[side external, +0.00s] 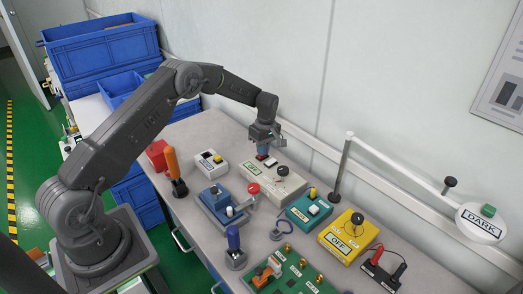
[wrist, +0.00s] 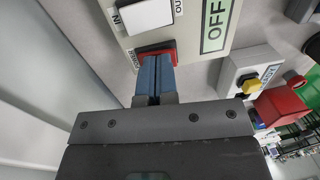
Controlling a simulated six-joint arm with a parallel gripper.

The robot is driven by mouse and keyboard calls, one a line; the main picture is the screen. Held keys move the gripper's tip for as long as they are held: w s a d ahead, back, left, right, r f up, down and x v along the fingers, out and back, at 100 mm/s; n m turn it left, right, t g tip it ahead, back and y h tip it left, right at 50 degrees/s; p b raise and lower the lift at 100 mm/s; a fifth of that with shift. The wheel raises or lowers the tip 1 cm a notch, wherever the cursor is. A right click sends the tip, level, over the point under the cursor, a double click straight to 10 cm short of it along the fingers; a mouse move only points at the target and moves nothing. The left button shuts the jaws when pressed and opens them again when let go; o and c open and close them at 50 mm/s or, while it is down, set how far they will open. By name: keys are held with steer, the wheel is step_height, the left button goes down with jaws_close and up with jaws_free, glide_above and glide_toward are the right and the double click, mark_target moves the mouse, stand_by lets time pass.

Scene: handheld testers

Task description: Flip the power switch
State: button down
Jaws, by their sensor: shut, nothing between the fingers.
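The power switch (wrist: 152,48) is a red rocker on a cream box (wrist: 118,42), labelled POWER. In the side external view the red switch (side external: 264,157) sits at the far end of the same box (side external: 278,185). My gripper (wrist: 154,62) points down with its blue fingers together and empty. The fingertips (side external: 263,151) are at the switch and cover part of it. I cannot tell whether they press on it. A green display (wrist: 216,25) on the box reads OFF. The tilt of the rocker is not clear.
A white box with a yellow knob (side external: 217,155) stands left of the cream box. A blue device (side external: 215,206), a teal box (side external: 307,205) and a yellow box (side external: 350,232) stand nearby. The wall (side external: 300,60) is close behind.

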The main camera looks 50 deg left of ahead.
step_height(320, 180, up, 14)
steer(key=w, duration=0.1)
steer(key=shift+w, duration=0.35)
stand_by(0.4)
steer(key=shift+s, duration=0.7)
steer(key=f, duration=0.4)
steer(key=s+f, duration=0.1)
steer(key=f, duration=0.9)
steer(key=shift+s, duration=0.35)
